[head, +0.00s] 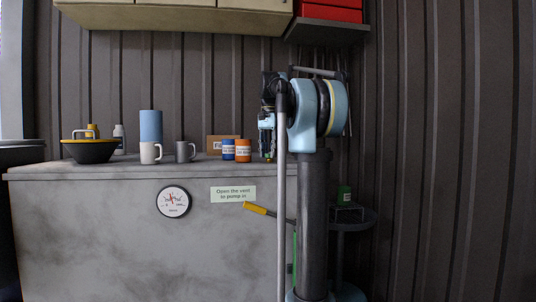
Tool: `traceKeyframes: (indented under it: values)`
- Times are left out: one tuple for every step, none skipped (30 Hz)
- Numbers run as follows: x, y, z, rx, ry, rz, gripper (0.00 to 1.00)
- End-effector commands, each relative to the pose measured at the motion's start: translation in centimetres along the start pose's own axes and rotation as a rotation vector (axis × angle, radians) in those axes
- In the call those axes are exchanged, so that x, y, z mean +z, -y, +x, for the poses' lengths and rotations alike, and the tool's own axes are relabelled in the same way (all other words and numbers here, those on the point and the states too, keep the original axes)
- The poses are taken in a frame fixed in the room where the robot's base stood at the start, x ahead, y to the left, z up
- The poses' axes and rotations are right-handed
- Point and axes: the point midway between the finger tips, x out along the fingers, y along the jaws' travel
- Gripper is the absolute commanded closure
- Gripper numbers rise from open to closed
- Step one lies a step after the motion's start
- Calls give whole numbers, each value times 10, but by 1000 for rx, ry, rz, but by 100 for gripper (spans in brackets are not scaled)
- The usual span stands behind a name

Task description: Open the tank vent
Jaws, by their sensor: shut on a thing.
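My gripper (268,152) hangs down at the right end of the grey tank's top, seen small and partly behind my own arm. It is shut on a small part there, which I take to be the tank vent; the fingers hide nearly all of it. The grey tank (110,225) stands against the wall. On its front are a round dial gauge (174,202) and a sign (233,194) reading "Open the vent to pump in". I cannot tell how far the vent is turned.
Cabinets (180,16) hang above.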

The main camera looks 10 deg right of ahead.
Motion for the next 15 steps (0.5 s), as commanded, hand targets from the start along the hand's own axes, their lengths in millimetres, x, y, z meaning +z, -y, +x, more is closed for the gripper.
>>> traceKeyframes:
  values:
    - [-1,1,0,-3,-1,-9,92]
    - [-1,1,0,-3,-1,-18,92]
    - [-1,1,0,-3,-1,-31,92]
    - [-1,1,0,-3,-1,-42,92]
    - [-1,1,0,-3,-1,-57,92]
    - [-1,1,0,-3,-1,-77,92]
    - [-1,1,0,-3,-1,-95,92]
    - [-1,1,0,-4,-2,-114,92]
    - [-1,1,0,-4,-2,-141,92]
    - [-1,1,0,-4,-2,-165,92]
    - [-1,1,0,-4,-2,-189,92]
    - [-2,1,0,-4,-2,-223,92]
    - [-2,1,0,-4,-2,-250,92]
    - [-2,1,0,-4,-3,-277,92]
    - [-2,1,0,-3,-3,-315,92]
